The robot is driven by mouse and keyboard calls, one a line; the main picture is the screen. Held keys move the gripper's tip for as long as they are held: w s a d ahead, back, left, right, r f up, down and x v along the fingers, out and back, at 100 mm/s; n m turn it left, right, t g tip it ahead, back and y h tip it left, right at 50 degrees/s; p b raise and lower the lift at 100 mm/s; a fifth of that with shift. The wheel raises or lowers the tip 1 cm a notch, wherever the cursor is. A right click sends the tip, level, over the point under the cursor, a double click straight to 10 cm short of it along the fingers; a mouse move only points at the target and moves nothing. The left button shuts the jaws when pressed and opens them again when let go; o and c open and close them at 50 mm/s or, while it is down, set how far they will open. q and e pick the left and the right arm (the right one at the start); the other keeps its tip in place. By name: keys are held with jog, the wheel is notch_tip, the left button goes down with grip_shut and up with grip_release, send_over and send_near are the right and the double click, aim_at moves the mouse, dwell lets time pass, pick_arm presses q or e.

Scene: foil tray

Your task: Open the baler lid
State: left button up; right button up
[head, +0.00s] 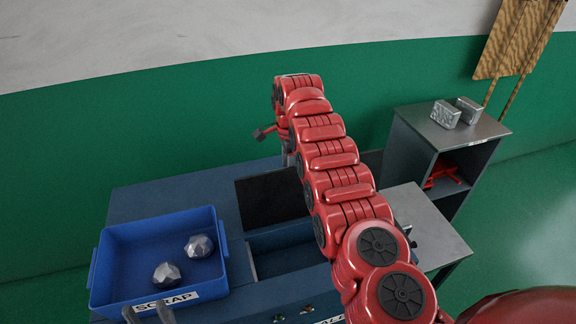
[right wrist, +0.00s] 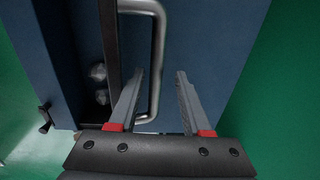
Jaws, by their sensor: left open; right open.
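The blue baler (head: 155,198) stands in the middle of the head view, partly behind my right arm. A dark panel (head: 262,200) shows on it; I cannot tell whether this is the lid's underside or an opening. In the right wrist view a silver bar handle (right wrist: 159,45) stands on a blue panel (right wrist: 208,45). My right gripper (right wrist: 158,100) is open, with the lower part of the handle between its fingers; contact is unclear. Its fingers are hidden in the head view. My left gripper (head: 148,316) is open and empty at the front of the scrap tray.
The blue scrap tray (head: 102,255) holds two foil balls (head: 199,246). Foil lumps (right wrist: 98,73) also show beside a dark edge in the right wrist view. A grey cabinet (head: 410,135) with two silver blocks (head: 446,114) stands right, behind a grey surface (head: 440,235).

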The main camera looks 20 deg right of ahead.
jog(key=shift+r, duration=0.3)
notch_tip(320, 180, up, 3)
jog(key=shift+s+f, duration=0.1)
notch_tip(320, 180, up, 14)
jog(key=p, duration=0.8)
jog(key=shift+s+f, duration=0.15)
jog(key=shift+s, duration=0.3)
jog(key=shift+f, duration=0.1)
